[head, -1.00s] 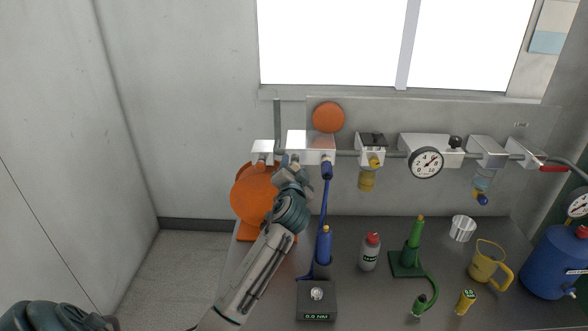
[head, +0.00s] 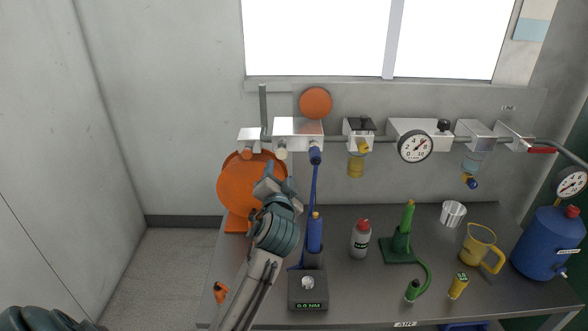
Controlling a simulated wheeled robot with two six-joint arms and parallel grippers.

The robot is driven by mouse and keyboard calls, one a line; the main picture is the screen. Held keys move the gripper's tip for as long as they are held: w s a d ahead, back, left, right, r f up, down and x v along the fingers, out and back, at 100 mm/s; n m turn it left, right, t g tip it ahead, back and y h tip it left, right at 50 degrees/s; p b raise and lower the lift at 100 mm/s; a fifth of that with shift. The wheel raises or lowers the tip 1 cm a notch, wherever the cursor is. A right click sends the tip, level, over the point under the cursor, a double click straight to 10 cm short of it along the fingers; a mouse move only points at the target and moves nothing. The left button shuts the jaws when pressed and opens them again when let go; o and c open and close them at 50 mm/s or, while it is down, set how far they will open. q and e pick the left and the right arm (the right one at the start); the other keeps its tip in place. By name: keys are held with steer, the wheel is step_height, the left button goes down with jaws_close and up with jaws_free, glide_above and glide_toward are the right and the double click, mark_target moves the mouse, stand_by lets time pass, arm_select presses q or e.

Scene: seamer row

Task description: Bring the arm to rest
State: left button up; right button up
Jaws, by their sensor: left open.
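My left arm reaches up from the bottom of the head view, over the left end of the bench. Its gripper (head: 270,176) is open, with nothing seen between the fingers. It stands in front of the orange disc-shaped reel (head: 238,186), below and left of the white block (head: 298,133) on the pipe. A gap shows between the gripper and the block. The fingers are small and partly hidden by the wrist. My right gripper is not in view.
Right of the arm stand a blue tool (head: 315,234), a torque tester (head: 308,292), a grey bottle (head: 361,240), a green stand (head: 401,245), a yellow jug (head: 479,245) and a blue tank (head: 547,243). A small orange piece (head: 221,292) lies by the bench's left edge. Floor left is clear.

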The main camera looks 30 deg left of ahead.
arm_select(q)
steer(key=s+d+f+n+g+h, duration=0.1)
steer(key=s+d+f+g+h, duration=0.15)
steer(key=s+f, duration=0.55)
steer(key=s+d+f+g+h, duration=0.25)
steer(key=s+f, duration=0.45)
steer(key=f, duration=0.4)
steer(key=s+d+f+g+h, duration=0.2)
steer(key=s+d+f+g, duration=0.15)
steer(key=s, duration=0.55)
steer(key=s+d+f+g+h, duration=0.2)
steer(key=s+f+g, duration=0.15)
steer(key=s, duration=0.65)
steer(key=w+a+f+n+b, duration=0.1)
steer(key=a+f+b, duration=0.15)
steer(key=f, duration=2.85)
steer(key=s+a+f+g, duration=0.2)
steer(key=s+f, duration=1.7)
steer(key=f, duration=0.3)
